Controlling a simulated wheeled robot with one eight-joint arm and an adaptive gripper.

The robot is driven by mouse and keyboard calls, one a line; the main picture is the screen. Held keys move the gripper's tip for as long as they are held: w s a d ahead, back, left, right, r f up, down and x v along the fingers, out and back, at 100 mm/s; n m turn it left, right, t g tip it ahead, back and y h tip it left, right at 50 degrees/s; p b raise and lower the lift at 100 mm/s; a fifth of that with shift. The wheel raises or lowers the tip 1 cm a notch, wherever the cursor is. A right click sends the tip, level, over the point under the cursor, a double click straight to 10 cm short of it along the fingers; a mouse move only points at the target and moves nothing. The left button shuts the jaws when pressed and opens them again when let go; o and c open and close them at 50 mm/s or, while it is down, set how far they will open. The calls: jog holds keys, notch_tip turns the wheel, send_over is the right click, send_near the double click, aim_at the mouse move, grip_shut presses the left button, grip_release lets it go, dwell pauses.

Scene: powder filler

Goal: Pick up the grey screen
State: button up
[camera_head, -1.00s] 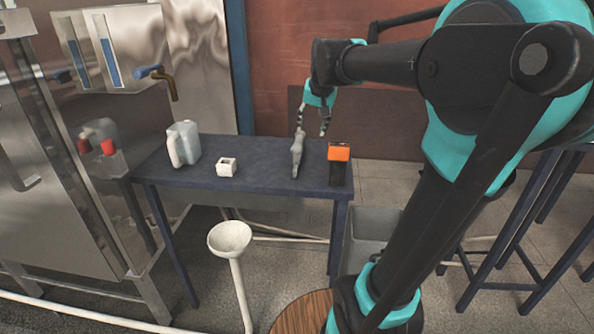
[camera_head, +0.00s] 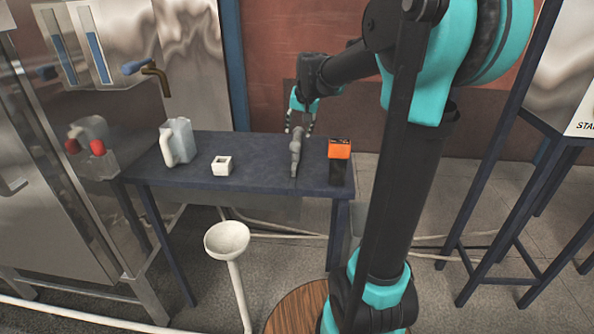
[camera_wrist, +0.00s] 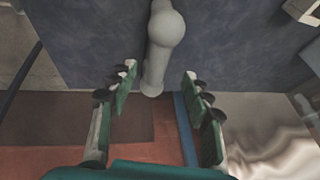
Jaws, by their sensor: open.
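The grey screen seems to be the slim grey piece (camera_head: 296,150) with a rounded knob, on the dark blue table, right of its middle. In the wrist view the grey piece (camera_wrist: 163,45) runs from the top edge down to between the finger pads. My gripper (camera_head: 300,128) is at its far end in the head view. In the wrist view my gripper (camera_wrist: 160,90) is open, with one finger on each side of the piece and visible gaps. Whether the fingers are level with it or still above it, I cannot tell.
On the blue table (camera_head: 255,178), an orange and black device (camera_head: 340,150) stands close right of the grey piece. A white square piece (camera_head: 221,166) and a pale jug (camera_head: 178,141) stand to the left. A white funnel (camera_head: 227,238) stands in front. Steel machinery (camera_head: 50,180) borders the left.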

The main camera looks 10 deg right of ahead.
aim_at(298, 136)
jog(key=shift+x, duration=3.3)
jog(key=shift+d, duration=0.1)
jog(key=shift+c, duration=0.2)
grip_shut()
